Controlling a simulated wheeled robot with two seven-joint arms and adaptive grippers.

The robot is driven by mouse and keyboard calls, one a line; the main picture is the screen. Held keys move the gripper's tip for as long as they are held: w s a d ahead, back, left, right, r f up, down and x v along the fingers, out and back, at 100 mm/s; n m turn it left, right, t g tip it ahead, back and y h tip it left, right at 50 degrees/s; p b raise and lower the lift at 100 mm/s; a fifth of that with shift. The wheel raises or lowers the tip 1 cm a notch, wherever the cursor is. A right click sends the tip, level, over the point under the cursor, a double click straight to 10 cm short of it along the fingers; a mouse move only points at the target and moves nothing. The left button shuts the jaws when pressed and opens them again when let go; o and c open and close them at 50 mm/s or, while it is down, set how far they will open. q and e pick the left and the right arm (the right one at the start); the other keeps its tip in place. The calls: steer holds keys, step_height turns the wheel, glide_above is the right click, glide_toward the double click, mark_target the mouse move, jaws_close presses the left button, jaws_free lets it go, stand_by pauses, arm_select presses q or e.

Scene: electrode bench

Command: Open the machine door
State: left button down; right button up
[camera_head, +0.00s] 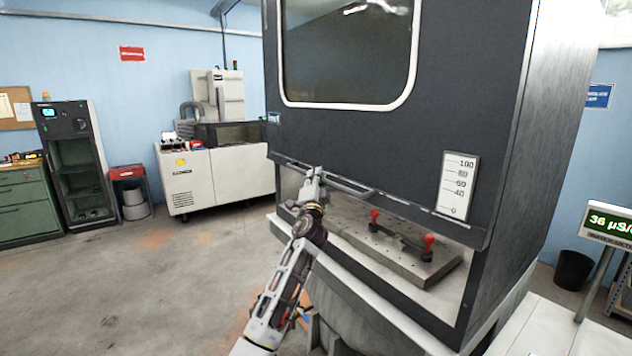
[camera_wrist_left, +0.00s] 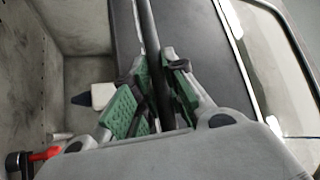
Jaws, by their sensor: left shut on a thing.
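The machine door (camera_head: 385,135) is a large dark panel with a white-framed window, seen in the head view. It is raised partway, with an open gap under its lower edge. A dark bar handle (camera_head: 345,187) runs along that lower edge. My left gripper (camera_head: 314,178) is at the left part of the handle. In the left wrist view, its green-padded fingers (camera_wrist_left: 155,92) are shut around the dark handle bar (camera_wrist_left: 150,40). The door (camera_wrist_left: 195,50) and its window also show there. My right gripper is not in view.
Inside the machine, a perforated plate (camera_head: 427,265) holds a dark fixture with red knobs (camera_head: 429,242). A scale (camera_head: 458,185) is fixed on the door's right side. A conductivity display (camera_head: 609,224) stands at the right. The floor (camera_head: 140,290) at the left is clear.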

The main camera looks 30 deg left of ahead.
arm_select(q)
steer(key=shift+r+p, duration=0.35)
steer(key=shift+r, duration=0.8)
step_height(320, 180, up, 19)
steer(key=p, duration=1.3)
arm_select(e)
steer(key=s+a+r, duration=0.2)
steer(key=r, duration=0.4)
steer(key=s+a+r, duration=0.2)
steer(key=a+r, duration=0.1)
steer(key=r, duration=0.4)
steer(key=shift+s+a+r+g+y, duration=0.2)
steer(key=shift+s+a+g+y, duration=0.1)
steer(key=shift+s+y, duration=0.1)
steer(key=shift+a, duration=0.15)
